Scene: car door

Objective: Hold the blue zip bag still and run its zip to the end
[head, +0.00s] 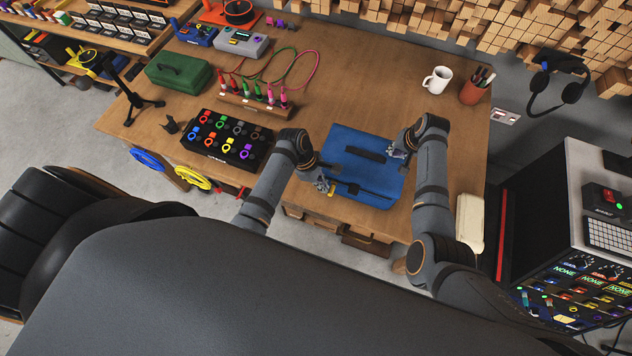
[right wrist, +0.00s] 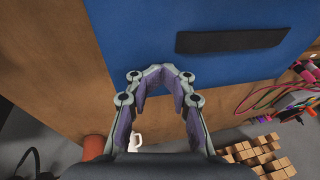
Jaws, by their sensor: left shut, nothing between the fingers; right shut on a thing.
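The blue zip bag (head: 343,139) lies flat on the wooden table, and it also fills the upper middle of the right wrist view (right wrist: 145,35). A dark strip (head: 365,154) lies across its upper part. A dark zip line with a yellow piece at its left (head: 352,188) runs along its lower part. My left gripper (head: 325,186) is shut and empty over the bag's lower left, beside the yellow piece. My right gripper (head: 396,151) is shut on the bag's right edge; its fingertips (right wrist: 158,72) meet there in the wrist view. The zip slider is too small to make out.
A tray of coloured knobs (head: 227,138), a rack of coloured plugs (head: 252,105) and a green case (head: 178,73) stand left of the bag. A white mug (head: 437,80) and a pen pot (head: 476,87) stand at the back right. The table behind the bag is clear.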

